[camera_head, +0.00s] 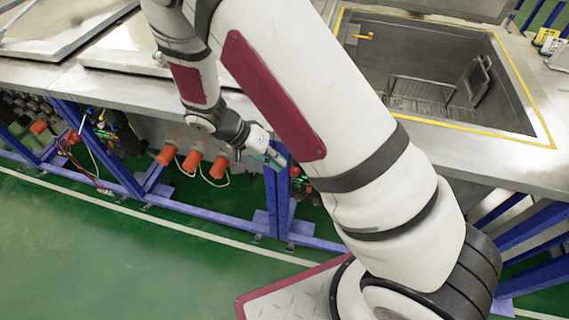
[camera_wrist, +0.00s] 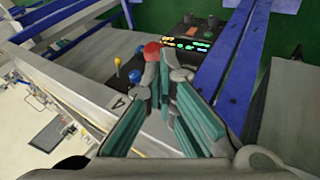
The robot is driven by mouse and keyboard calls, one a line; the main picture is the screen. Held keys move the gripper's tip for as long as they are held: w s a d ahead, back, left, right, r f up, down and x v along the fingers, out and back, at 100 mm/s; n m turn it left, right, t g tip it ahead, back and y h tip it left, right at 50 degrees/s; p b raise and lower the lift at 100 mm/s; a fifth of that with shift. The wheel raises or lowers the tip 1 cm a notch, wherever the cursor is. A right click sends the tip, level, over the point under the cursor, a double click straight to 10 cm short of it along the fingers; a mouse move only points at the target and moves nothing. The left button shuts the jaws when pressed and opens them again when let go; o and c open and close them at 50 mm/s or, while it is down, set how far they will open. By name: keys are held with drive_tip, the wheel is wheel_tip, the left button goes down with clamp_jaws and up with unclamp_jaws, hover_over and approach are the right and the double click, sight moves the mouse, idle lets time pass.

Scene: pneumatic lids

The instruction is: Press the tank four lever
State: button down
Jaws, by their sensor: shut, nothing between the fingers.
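My gripper (camera_wrist: 164,62) has teal finger pads, and its fingertips are together with nothing visible held. The lower part of the red knob is hidden by the fingers.
A control box with lit green displays (camera_wrist: 188,44) is beyond the fingertips. Blue frame beams (camera_wrist: 225,65) run close on the right. In the head view an open tank (camera_head: 425,75) is at right, orange fittings (camera_head: 192,161) line the front, and green floor (camera_head: 120,240) is clear.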

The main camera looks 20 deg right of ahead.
drive_tip(key=shift+x, duration=1.35)
drive_tip(key=shift+a, duration=0.15)
drive_tip(key=shift+s+f+t, duration=0.2)
drive_tip(key=shift+f+t, duration=0.05)
drive_tip(key=shift+t, duration=0.05)
